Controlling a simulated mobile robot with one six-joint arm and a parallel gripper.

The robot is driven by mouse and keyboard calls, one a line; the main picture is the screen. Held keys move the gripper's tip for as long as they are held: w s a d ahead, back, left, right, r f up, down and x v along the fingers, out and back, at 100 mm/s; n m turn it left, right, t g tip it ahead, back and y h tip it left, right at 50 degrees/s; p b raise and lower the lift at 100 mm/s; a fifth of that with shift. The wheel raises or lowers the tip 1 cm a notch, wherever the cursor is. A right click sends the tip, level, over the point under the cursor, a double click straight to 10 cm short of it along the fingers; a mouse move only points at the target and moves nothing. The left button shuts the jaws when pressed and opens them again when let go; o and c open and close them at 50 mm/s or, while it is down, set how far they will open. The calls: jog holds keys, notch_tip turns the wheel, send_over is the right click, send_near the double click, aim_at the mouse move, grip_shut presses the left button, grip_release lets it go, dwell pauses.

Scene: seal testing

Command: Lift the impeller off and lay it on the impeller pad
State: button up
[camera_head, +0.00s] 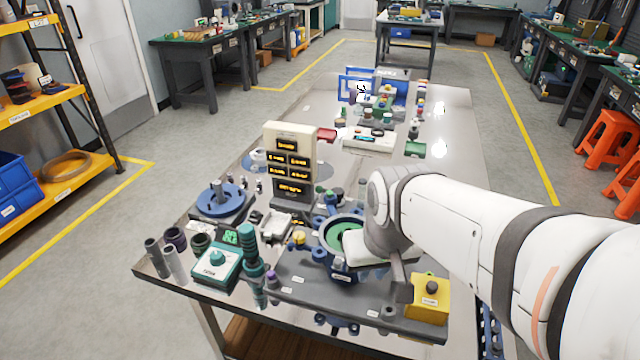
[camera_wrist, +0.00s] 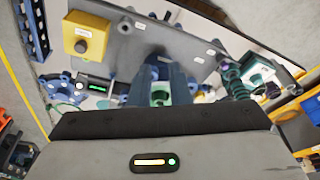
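A blue ring-shaped housing with a green inside (camera_head: 338,238) sits on the grey fixture plate (camera_head: 310,291). No separate impeller can be made out for certain. A blue disc with an upright post (camera_head: 221,197) lies on a dark base at the left; I cannot tell whether this is the impeller or its pad. My gripper is low at the right side of the housing in the head view, its fingertips hidden by the wrist. In the wrist view my gripper (camera_wrist: 160,88) shows dark blue-grey prongs with pale green between them. Whether it touches or holds anything is unclear.
A yellow button box (camera_head: 428,300) stands at the plate's right corner. A cream display panel (camera_head: 289,160) stands behind the housing. A teal dial box (camera_head: 217,264) and a ribbed teal column (camera_head: 251,260) stand left of the plate.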

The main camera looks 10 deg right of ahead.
jog(key=o, duration=0.8)
jog(key=shift+t, duration=0.8)
jog(key=w+f, duration=0.1)
jog(key=w, duration=0.4)
jog(key=w+f+b, duration=0.1)
jog(key=w, duration=0.4)
jog(key=w+d+f, duration=0.1)
jog(key=w, duration=0.5)
jog(key=shift+f, duration=0.35)
jog(key=shift+w+f, duration=0.2)
jog(key=shift+w, duration=0.1)
jog(key=shift+x, duration=3.65)
